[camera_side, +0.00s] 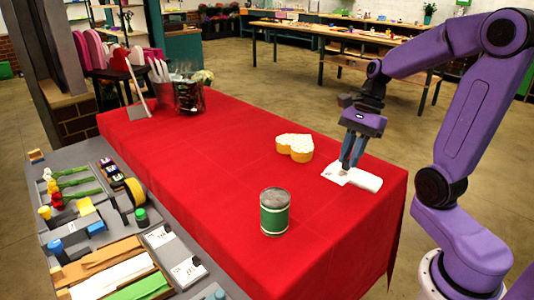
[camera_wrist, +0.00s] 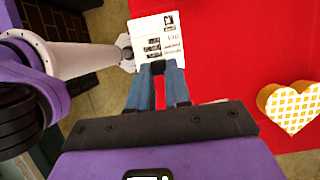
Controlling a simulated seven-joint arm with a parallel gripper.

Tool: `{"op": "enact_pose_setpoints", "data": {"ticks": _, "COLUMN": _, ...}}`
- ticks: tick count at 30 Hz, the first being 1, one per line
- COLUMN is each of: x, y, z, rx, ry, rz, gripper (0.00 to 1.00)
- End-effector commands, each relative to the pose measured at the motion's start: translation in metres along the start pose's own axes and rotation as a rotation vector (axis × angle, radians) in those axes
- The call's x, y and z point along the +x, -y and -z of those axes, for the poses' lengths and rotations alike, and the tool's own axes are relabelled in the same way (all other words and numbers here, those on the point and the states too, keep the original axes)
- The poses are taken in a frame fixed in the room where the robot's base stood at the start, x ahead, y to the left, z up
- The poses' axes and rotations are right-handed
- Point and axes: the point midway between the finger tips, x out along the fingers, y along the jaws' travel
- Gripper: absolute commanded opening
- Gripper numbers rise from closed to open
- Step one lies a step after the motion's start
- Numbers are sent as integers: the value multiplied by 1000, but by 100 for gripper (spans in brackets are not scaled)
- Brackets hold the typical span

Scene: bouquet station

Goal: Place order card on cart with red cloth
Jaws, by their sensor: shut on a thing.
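The order card (camera_side: 334,173) is white and sits over the right end of the red cloth (camera_side: 230,165) on the cart. In the wrist view the card (camera_wrist: 160,35) shows black print and a small dark picture, and its near edge meets my fingertips. My gripper (camera_side: 346,168) points down and is shut on the card; its blue fingers (camera_wrist: 158,70) show in the wrist view. A white rounded piece (camera_side: 366,181) shows right beside the card in the side view. I cannot tell whether the card touches the cloth.
A yellow-sided heart-shaped box (camera_side: 295,147) stands left of my gripper. A green-labelled can (camera_side: 274,215) stands near the cloth's front edge. Metal containers (camera_side: 188,97) stand at the far left end. A grey bench (camera_side: 125,230) with trays and ribbons lies alongside. The cloth's middle is clear.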

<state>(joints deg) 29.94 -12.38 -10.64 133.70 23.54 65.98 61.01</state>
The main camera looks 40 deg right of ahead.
Motion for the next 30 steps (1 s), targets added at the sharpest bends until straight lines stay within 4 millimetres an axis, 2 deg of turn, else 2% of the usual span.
{"op": "enact_pose_setpoints", "data": {"ticks": 5, "x": 6, "y": 18, "z": 6, "rx": 1, "ry": 2, "rz": -3, "gripper": 0}}
{"op": "enact_pose_setpoints", "data": {"ticks": 19, "x": 32, "y": 90, "z": 30, "rx": 2, "ry": 1, "rz": -3, "gripper": 0}}
{"op": "enact_pose_setpoints", "data": {"ticks": 30, "x": 72, "y": 126, "z": 53, "rx": 1, "ry": 1, "rz": -1, "gripper": 0}}
